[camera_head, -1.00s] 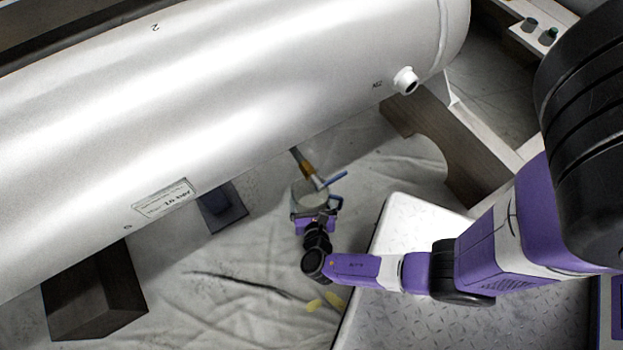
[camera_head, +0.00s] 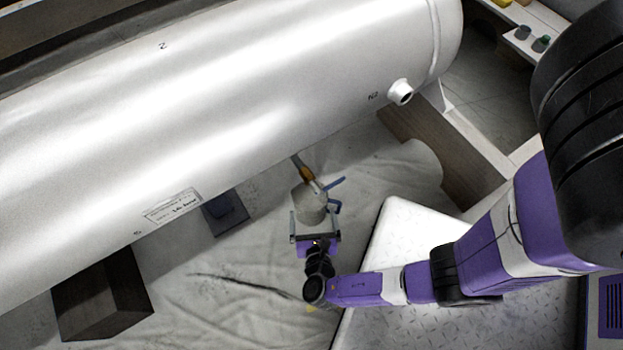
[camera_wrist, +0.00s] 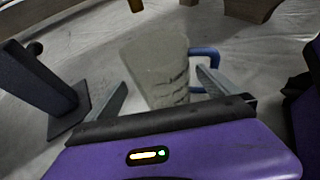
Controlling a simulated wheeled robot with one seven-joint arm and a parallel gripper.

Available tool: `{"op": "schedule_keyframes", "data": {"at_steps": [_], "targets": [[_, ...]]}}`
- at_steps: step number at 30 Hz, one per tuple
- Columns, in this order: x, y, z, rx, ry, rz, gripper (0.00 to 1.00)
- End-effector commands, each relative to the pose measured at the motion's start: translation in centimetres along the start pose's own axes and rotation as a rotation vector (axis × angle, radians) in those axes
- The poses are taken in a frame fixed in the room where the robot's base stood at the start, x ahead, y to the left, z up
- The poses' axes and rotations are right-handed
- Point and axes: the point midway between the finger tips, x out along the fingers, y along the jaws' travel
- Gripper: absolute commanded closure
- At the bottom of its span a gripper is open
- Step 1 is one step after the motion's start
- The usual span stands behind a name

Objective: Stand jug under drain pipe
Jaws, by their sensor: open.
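The jug (camera_head: 311,207) is a pale, cloudy vessel with a blue handle, standing upright on the sheeted floor below the drain pipe (camera_head: 303,168). The pipe has a brass valve with a blue lever (camera_head: 336,184) and comes down from under the big silver tank. In the wrist view the jug (camera_wrist: 158,68) stands ahead, between and just beyond the finger tips, its blue handle (camera_wrist: 206,60) on the right. My gripper (camera_head: 315,225) is open, its fingers (camera_wrist: 168,90) on either side of the jug's near part. Whether they touch it I cannot tell.
The silver tank (camera_head: 240,100) overhangs the work area. A dark post with a foot plate (camera_wrist: 62,100) stands left of my gripper. A dark block (camera_head: 102,295) is at lower left, and a white tread-plate step (camera_head: 400,235) is at right. Creased sheeting lies between.

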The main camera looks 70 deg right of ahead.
Motion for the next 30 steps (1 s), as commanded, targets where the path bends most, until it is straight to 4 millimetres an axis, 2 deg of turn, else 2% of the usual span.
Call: {"op": "schedule_keyframes", "data": {"at_steps": [3,10,30], "targets": [[-2.4,0.0,0.3,-0.002,0.000,0.001,0.00],[-4.9,0.0,0.1,-0.001,0.000,0.001,0.00],[-5.2,0.0,0.0,0.000,0.000,-0.001,0.00]]}}
